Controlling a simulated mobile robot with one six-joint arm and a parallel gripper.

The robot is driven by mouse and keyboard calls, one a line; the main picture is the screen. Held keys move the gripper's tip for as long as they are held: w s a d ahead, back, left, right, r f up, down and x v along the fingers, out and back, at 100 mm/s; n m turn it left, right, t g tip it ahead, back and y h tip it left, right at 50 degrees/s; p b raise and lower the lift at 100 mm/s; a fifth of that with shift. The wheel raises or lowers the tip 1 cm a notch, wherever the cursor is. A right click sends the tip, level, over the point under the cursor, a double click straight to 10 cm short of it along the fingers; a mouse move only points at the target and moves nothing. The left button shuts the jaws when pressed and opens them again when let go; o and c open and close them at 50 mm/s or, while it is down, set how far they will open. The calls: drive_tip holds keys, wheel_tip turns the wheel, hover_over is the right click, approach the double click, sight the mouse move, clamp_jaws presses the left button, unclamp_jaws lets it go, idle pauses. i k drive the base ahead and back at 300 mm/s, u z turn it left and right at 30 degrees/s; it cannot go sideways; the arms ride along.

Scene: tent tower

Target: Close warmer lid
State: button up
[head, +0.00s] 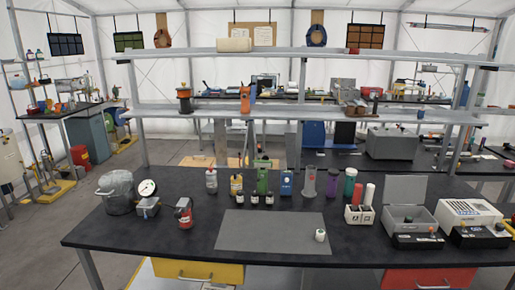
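A grey box-shaped unit (429,226), which looks like the warmer, stands on the right part of the black workbench. Its flat grey lid (405,190) stands open, raised nearly upright at the back edge of the box. My gripper and arm are not in view.
A white slotted unit (470,213) stands close on the right, and a white rack with tubes (359,216) on the left. Bottles line the back, below a metal shelf (300,112).

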sight(399, 190)
drive_tip(key=k, duration=0.5)
drive_tip(key=z, duration=1.1)
drive_tip(key=i, duration=0.45)
drive_tip(key=u, duration=0.35)
